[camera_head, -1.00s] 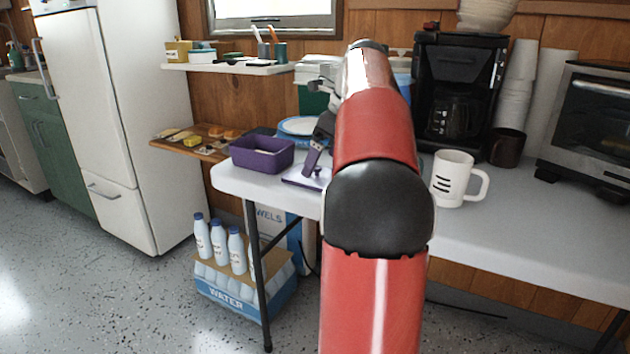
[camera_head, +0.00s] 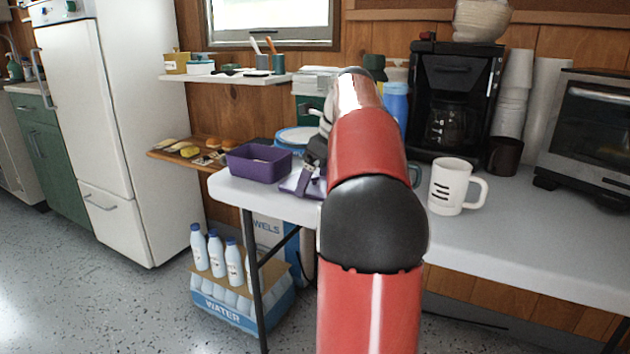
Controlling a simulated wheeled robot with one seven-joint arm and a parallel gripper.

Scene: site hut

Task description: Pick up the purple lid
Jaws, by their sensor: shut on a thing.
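The purple lid (camera_head: 290,184) is a flat piece at the left end of the white table, just right of the purple bin (camera_head: 259,163). My gripper (camera_head: 304,184) is at the lid, pointing down, and is shut on it. My red arm hides the right part of the lid. I cannot tell whether the lid is clear of the table top. The purple bin stands open at the table's left edge.
A white mug (camera_head: 452,187) stands right of my arm, before the black coffee maker (camera_head: 455,98). A blue-rimmed round container (camera_head: 296,138) is behind the lid. A toaster oven (camera_head: 588,135) stands far right. The table's front right is clear.

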